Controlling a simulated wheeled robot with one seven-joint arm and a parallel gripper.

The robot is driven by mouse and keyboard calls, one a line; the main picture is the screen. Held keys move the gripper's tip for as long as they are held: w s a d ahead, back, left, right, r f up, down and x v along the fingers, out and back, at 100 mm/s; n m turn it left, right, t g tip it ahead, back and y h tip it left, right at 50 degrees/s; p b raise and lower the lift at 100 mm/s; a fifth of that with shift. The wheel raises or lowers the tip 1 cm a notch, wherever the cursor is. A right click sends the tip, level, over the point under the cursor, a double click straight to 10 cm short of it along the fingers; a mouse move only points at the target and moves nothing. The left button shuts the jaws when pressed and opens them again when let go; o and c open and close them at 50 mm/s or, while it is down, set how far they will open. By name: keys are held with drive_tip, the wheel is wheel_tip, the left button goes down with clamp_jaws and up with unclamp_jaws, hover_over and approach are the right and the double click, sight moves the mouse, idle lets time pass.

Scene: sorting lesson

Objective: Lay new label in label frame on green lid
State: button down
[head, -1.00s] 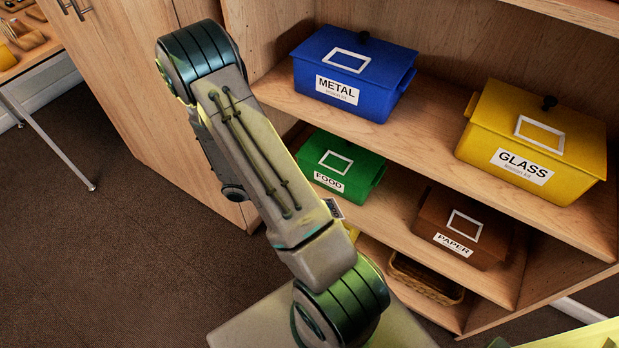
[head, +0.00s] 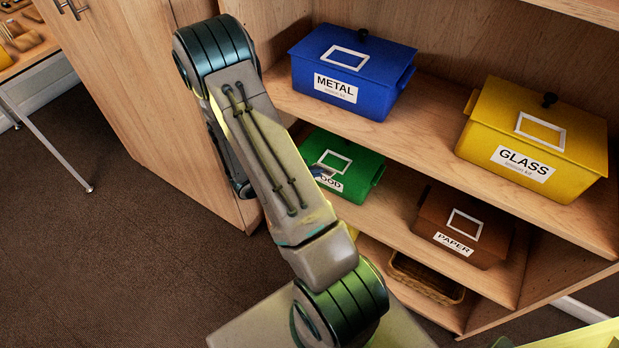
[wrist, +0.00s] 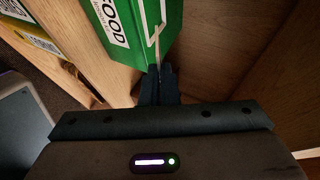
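The green FOOD box (head: 362,183) stands on the middle shelf, its green lid (head: 362,159) carrying an empty white label frame (head: 334,161). In the wrist view the green box (wrist: 140,45) is upper centre, with part of the white frame (wrist: 163,10) showing. My gripper (wrist: 160,74) is shut on a thin pale card, the new label (wrist: 156,48), seen nearly edge-on. The label's far end reaches over the green lid near the frame; I cannot tell whether it touches. In the head view my arm hides most of the gripper.
The blue METAL box (head: 345,75) and yellow GLASS box (head: 535,140) stand on the upper shelf. The brown PAPER box (head: 465,228) is right of the green box, and a basket (head: 428,280) sits below. The upper shelf board (head: 420,135) overhangs the green box.

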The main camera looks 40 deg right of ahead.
drive_tip(key=b, duration=0.3)
hover_over(328, 167)
drive_tip(key=a, duration=0.2)
drive_tip(key=f, duration=0.2)
drive_tip(key=shift+w+d+f+b, duration=0.15)
drive_tip(key=shift+d+f+b, duration=0.15)
drive_tip(key=shift+d+f, duration=0.8)
drive_tip(key=c, duration=1.8)
unclamp_jaws()
drive_tip(key=shift+o, duration=1)
drive_tip(key=shift+a, duration=0.25)
